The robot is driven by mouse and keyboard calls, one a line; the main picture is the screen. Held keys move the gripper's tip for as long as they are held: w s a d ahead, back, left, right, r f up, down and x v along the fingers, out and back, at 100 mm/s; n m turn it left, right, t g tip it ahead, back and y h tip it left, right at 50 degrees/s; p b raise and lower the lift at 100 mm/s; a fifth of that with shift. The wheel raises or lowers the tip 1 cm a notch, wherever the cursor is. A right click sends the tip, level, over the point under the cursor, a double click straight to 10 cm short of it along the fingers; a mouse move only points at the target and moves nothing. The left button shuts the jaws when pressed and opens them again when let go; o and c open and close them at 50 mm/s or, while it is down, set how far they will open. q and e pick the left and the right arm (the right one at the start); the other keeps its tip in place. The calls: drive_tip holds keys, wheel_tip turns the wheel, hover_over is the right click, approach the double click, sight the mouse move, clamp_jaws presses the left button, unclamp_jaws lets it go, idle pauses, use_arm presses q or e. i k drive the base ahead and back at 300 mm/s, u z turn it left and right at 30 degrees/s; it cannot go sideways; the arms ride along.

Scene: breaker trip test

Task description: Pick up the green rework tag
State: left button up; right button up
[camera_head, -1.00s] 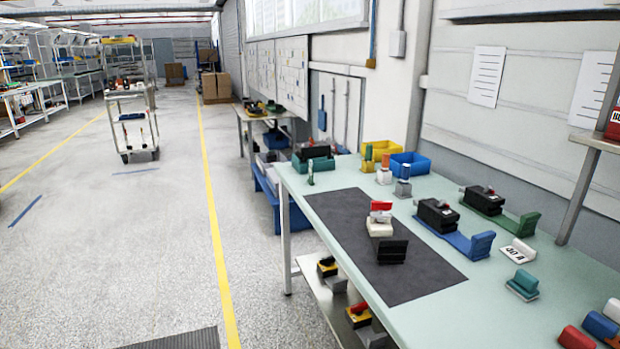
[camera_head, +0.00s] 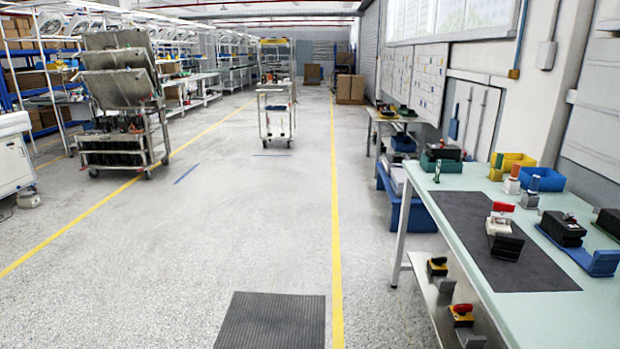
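No thing in view can be surely told as the green rework tag. A small green upright piece (camera_head: 497,163) stands near the far left corner of the workbench (camera_head: 545,310); it is too small to identify. Neither of my grippers is in view.
On the bench lie a dark mat (camera_head: 490,245), a red-topped white device (camera_head: 501,220), a black breaker on a blue base (camera_head: 563,230), and yellow (camera_head: 512,161) and blue (camera_head: 542,179) bins. A cart (camera_head: 276,105) stands down the aisle. The floor left of the bench is open.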

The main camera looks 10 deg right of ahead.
sight(439, 168)
drive_tip(key=u, duration=0.15)
drive_tip(key=i, duration=2.45)
drive_tip(key=z, duration=0.45)
drive_tip(key=i, duration=2.15)
drive_tip(key=z, duration=2)
drive_tip(key=i, duration=1)
drive_tip(key=z, duration=0.7)
